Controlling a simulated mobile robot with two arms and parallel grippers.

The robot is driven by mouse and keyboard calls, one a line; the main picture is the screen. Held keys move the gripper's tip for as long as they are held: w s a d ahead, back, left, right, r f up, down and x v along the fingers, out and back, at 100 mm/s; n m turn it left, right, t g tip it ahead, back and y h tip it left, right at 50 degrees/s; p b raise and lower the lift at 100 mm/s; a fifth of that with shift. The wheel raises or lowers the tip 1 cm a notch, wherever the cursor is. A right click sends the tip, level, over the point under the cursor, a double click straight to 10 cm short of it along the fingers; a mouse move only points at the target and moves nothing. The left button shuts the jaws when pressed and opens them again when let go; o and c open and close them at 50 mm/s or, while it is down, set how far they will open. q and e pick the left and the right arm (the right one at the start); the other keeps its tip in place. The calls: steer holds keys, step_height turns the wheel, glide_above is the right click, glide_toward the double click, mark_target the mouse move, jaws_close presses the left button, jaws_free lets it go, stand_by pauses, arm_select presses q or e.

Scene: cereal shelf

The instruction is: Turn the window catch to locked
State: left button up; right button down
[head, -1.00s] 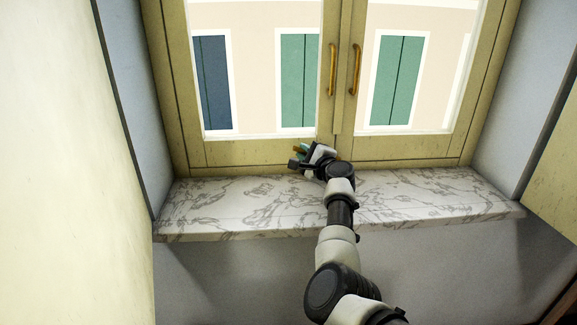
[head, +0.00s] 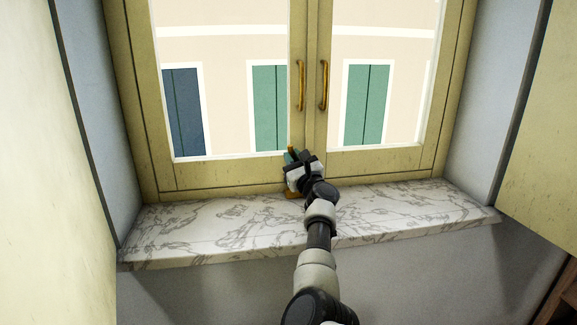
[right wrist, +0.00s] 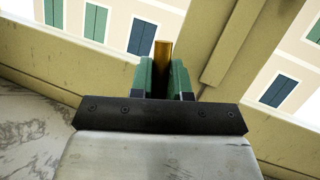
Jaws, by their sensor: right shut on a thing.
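The window catch (right wrist: 163,54) is a brass lever low on the yellow window frame, near where the two sashes meet. In the right wrist view it stands between the green fingers of my right gripper (right wrist: 163,82), which is shut on it. In the head view the lever's tip (head: 291,149) shows just above my right gripper (head: 291,159), pointing about upright. A brass part (head: 292,195) also shows below the gripper, near the sill. The rest of the catch is hidden behind the gripper. My left gripper is out of view.
A marble sill (head: 190,225) runs below the window and is bare. Two upright brass handles (head: 301,85) (head: 324,85) are on the sashes above. Pale panels stand at the left (head: 55,200) and right (head: 548,140). Shuttered windows show outside.

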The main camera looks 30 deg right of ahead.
steer(key=shift+s+d+r+m+t+h+b, duration=0.1)
steer(key=shift+d+r+m+t+h+b, duration=0.3)
steer(key=shift+m, duration=0.5)
steer(key=shift+s+d+m+h+b, duration=0.1)
steer(key=shift+d+m+h, duration=0.15)
steer(key=shift+m+h, duration=0.5)
steer(key=shift+m, duration=0.35)
steer(key=c, duration=1.1)
jaws_free()
steer(key=shift+w+f, duration=0.1)
steer(key=shift+f, duration=0.15)
steer(key=v, duration=1)
steer(key=shift+s, duration=0.4)
steer(key=shift+f, duration=0.1)
